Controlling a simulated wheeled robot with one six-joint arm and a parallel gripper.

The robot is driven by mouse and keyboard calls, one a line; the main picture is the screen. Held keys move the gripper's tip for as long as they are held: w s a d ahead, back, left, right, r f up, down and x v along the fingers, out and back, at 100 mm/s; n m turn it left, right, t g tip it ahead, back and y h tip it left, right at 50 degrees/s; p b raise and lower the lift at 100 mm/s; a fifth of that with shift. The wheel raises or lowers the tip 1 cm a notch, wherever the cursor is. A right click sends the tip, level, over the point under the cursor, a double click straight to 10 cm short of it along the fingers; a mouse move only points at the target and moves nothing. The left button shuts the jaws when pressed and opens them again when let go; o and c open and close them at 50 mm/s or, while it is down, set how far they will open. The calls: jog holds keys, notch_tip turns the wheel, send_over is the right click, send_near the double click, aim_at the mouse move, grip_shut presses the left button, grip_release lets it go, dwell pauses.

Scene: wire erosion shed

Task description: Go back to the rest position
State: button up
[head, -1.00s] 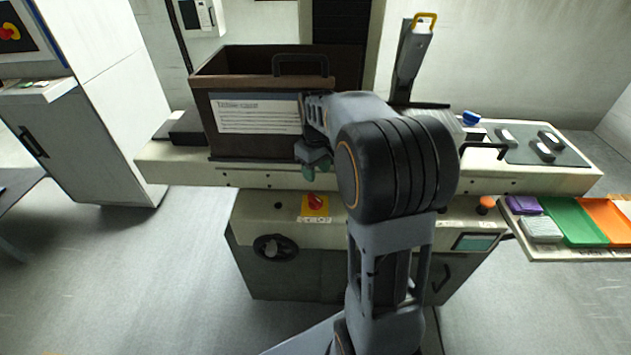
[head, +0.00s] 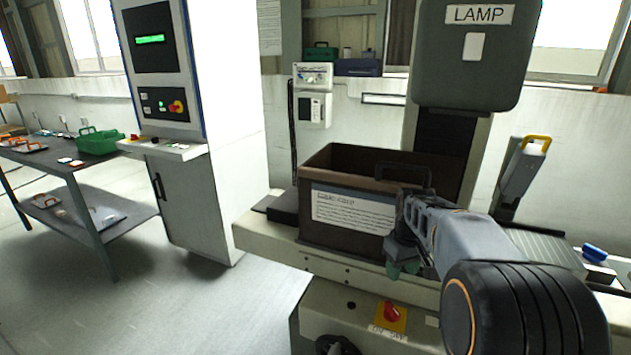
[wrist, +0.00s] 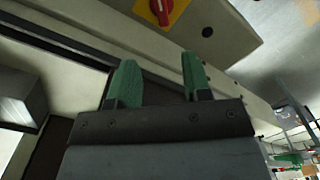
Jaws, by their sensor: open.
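My gripper (head: 405,268) is in front of the machine, by the lower right of the brown bin's labelled front. In the wrist view, its two green fingertips (wrist: 155,80) stand apart with nothing between them. The arm reaches in from the lower right of the head view, and its large dark joint covers part of the machine's front.
The brown bin (head: 325,232) stands on the machine bed (head: 270,240). A red rotary switch (head: 391,313) is below the gripper, and it shows in the wrist view (wrist: 160,8). A grey column marked LAMP (head: 465,60) rises behind. Open floor (head: 190,310) lies at left.

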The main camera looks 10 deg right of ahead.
jog(key=s+a+r+m+t+p, duration=0.1)
jog(key=s+a+r+p, duration=0.2)
jog(key=s, duration=0.5)
jog(key=s+a+r+m+t+p, duration=0.1)
jog(key=s+a+r+t+p, duration=0.1)
jog(key=s+a+p, duration=0.3)
jog(key=shift+s+a+r+m, duration=0.4)
jog(key=shift+s+a+r, duration=0.5)
jog(key=shift+s, duration=0.85)
jog(key=shift+a+f, duration=0.2)
